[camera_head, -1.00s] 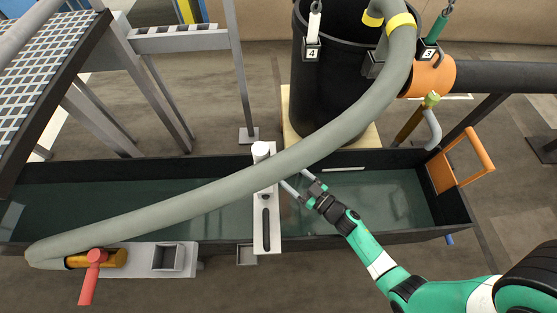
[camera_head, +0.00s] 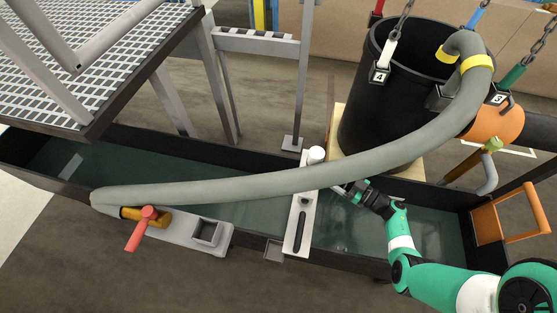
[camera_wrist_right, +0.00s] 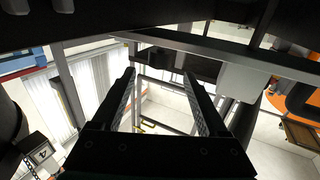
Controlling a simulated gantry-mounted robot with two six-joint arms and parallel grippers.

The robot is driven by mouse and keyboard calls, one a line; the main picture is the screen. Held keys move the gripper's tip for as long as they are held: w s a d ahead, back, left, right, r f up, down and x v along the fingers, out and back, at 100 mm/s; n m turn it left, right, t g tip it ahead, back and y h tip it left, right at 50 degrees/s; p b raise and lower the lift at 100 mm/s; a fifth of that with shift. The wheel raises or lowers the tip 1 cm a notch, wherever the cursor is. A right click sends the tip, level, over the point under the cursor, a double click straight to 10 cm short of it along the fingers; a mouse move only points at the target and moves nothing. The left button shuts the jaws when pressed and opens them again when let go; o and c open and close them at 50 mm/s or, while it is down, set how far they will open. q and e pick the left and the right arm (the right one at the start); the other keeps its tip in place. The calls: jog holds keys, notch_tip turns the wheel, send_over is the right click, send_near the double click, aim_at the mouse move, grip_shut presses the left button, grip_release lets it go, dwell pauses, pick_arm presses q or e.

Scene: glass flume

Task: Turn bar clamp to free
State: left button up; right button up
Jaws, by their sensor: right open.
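A pale bar (camera_head: 297,232) with a long dark slot lies across the glass flume. A white round knob (camera_head: 316,154) stands at its far end; which part is the clamp itself I cannot tell for sure. My right gripper (camera_head: 343,190) is just to the right of the bar, below and right of the knob, apart from the knob in the picture. In the right wrist view its two dark fingers (camera_wrist_right: 159,75) are spread with nothing held between them. My left gripper is out of view.
A red-handled valve (camera_head: 148,215) is at the near left. An orange frame (camera_head: 487,225) stands at the right end. A grated platform (camera_head: 85,75) is at upper left.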

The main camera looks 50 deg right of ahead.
aim_at(305, 162)
jog(key=w+b, duration=0.4)
jog(key=w, duration=0.6)
jog(key=shift+w+f+b, duration=0.15)
jog(key=shift+w+b, duration=0.15)
jog(key=shift+w, duration=0.3)
